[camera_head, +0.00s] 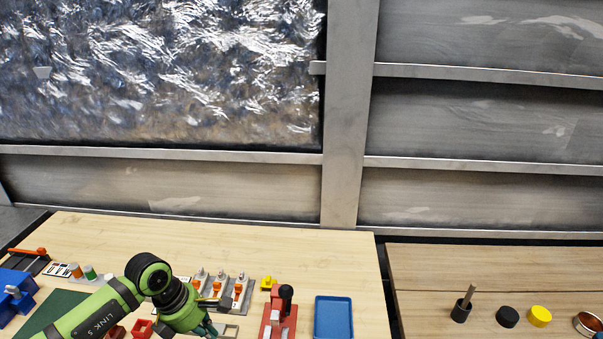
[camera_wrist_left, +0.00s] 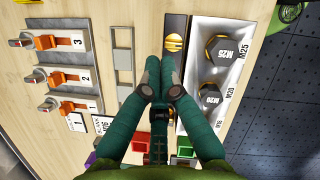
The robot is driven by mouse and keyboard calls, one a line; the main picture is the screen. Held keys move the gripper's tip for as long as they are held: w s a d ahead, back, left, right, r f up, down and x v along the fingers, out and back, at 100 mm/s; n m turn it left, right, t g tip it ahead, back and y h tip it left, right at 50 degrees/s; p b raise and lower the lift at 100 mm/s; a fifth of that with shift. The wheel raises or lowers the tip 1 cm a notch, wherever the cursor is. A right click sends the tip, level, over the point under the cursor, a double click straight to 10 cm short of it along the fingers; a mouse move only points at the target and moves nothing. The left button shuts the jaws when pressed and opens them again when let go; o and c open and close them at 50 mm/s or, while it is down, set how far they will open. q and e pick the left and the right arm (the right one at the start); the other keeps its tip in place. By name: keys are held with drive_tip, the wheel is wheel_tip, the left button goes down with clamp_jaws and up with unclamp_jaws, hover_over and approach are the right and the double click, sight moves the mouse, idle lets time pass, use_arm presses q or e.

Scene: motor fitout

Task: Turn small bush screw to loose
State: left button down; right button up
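A round brass-yellow screw head with a dark slot (camera_wrist_left: 175,43) sits on a narrow dark plate in the left wrist view. I cannot tell for sure that it is the small bush screw. My left gripper (camera_wrist_left: 161,75) has two teal fingers that converge just below this screw head, tips close together. A narrow dark gap shows between them, and I cannot tell whether they hold anything. In the head view my left gripper (camera_head: 211,331) is at the bottom edge, partly cut off. My right gripper is not in view.
A grey block with hex glands marked M25 (camera_wrist_left: 222,48) and M20 stands right of the fingers. Orange-levered switches (camera_wrist_left: 47,42) stand left. A red fixture with a black knob (camera_head: 279,316) and a blue tray (camera_head: 333,302) lie right of my left arm. The table's back is clear.

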use_arm(q)
drive_tip(key=a+y, duration=0.3)
drive_tip(key=a, duration=0.6)
drive_tip(key=shift+g, duration=0.4)
wheel_tip(320, 180, down, 6)
drive_tip(key=b, duration=0.5)
drive_tip(key=shift+f, duration=0.2)
drive_tip(key=shift+a+r, duration=0.1)
drive_tip(key=shift+a, duration=0.35)
drive_tip(key=shift+a+b, duration=0.1)
drive_tip(key=shift+b, duration=0.3)
drive_tip(key=shift+w, duration=0.1)
drive_tip(key=shift+w+a+y+b, duration=0.3)
drive_tip(key=shift+w+b, duration=0.15)
drive_tip(key=shift+b, duration=0.95)
drive_tip(key=shift+w+b, duration=0.15)
drive_tip(key=shift+b, duration=0.25)
